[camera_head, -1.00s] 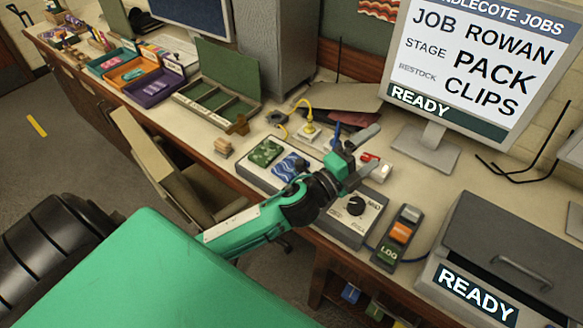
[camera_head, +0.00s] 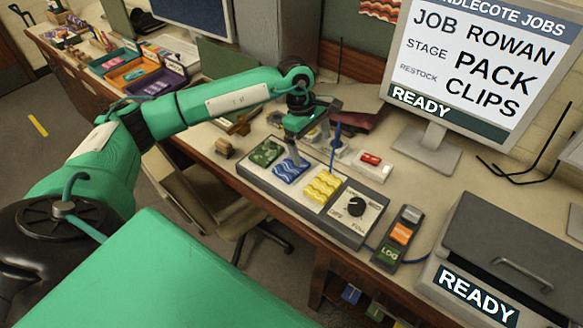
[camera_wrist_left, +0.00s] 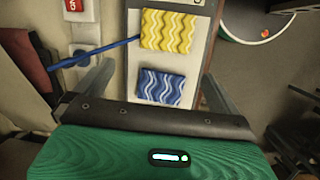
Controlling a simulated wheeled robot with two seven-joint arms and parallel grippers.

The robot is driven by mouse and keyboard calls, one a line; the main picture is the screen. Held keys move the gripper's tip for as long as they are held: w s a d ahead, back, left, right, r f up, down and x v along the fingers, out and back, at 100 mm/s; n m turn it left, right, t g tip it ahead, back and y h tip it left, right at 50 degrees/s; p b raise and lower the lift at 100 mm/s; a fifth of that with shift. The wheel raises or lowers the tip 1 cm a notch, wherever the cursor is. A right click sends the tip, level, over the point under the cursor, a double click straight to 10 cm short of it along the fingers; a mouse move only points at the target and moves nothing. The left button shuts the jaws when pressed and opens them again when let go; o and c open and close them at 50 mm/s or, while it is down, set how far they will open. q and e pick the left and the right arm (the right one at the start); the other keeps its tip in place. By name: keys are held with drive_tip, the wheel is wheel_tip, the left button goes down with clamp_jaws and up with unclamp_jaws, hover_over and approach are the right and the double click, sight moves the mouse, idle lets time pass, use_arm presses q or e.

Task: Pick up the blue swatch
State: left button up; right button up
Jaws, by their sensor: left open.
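The blue swatch (camera_head: 289,171), with pale wavy lines, lies on the light-topped panel (camera_head: 262,176) between a green swatch (camera_head: 266,152) and a yellow swatch (camera_head: 321,187). My left gripper (camera_head: 305,148) is open and empty above the panel, just behind and over the blue swatch. In the left wrist view the blue swatch (camera_wrist_left: 161,87) shows between the two spread fingers, beyond the gripper body, with the yellow swatch (camera_wrist_left: 166,31) farther up. I see no contact with the swatch. My right gripper is not in view.
A thin blue upright rod (camera_head: 335,146) stands close beside the gripper. A dial box (camera_head: 357,210), a small red-switch unit (camera_head: 373,164) and a monitor (camera_head: 455,75) lie to the right. Coloured trays (camera_head: 128,70) sit at the far left.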

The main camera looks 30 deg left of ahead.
use_arm(q)
drive_tip(key=a+r+y, duration=0.2)
drive_tip(key=a+y, duration=0.1)
drive_tip(key=a, duration=0.4)
drive_tip(key=p, duration=0.3)
hover_over(290, 165)
drive_tip(key=f, duration=0.8)
drive_tip(key=shift+a+f, duration=0.2)
drive_tip(key=shift+f, duration=0.1)
drive_tip(key=f+p, duration=0.3)
drive_tip(key=f, duration=0.1)
drive_tip(key=shift+d, duration=0.3)
drive_tip(key=shift+f, duration=0.7)
drive_tip(key=c, duration=0.7)
drive_tip(key=shift+r, duration=0.1)
